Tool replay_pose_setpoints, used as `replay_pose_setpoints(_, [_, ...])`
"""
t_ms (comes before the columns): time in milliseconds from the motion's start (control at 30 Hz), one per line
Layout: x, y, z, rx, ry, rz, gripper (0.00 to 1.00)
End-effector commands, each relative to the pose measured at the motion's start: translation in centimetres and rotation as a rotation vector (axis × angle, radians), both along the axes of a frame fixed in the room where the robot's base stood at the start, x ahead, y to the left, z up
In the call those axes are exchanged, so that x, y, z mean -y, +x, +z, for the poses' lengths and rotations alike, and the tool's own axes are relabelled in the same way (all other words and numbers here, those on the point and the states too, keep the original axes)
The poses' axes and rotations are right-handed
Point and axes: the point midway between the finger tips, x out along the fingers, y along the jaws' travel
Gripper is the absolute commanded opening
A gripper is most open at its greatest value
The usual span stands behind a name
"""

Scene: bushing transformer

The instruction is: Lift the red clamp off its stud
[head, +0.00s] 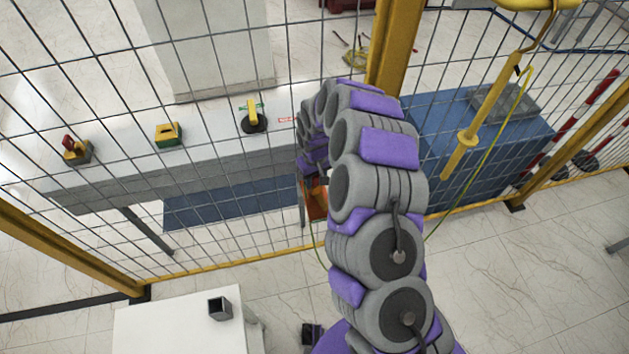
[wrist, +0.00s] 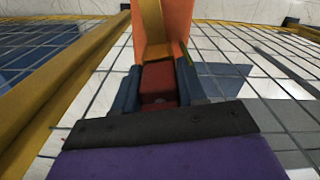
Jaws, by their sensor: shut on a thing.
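My gripper (wrist: 158,88) shows in the wrist view with its blue fingers closed on the two sides of a red block (wrist: 158,78). The block could be the red clamp, but I cannot tell for sure. A yellow strip and an orange panel (wrist: 176,25) extend beyond it. In the head view my arm hides the gripper; an orange piece (head: 316,199) shows just left of the arm, near the mesh. No stud can be made out at the block. A red-topped piece (head: 73,147) stands at the left end of the bench.
A yellow-framed mesh fence (head: 110,268) crosses the scene. Behind it, the grey bench (head: 110,180) bears a yellow-green box (head: 168,133) and a yellow-handled switch (head: 253,118). A blue cabinet (head: 440,140) stands at right. A white table (head: 170,325) with a small dark cup (head: 220,308) is at front left.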

Motion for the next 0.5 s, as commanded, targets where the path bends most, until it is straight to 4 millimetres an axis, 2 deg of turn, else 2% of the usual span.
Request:
replay_pose_setpoints(333, [0.0,0.1,5.7,0.005,0.003,-0.001,0.1])
replay_pose_setpoints(500, [0.5,-1.8,5.5,-0.004,0.0,0.002,0.1])
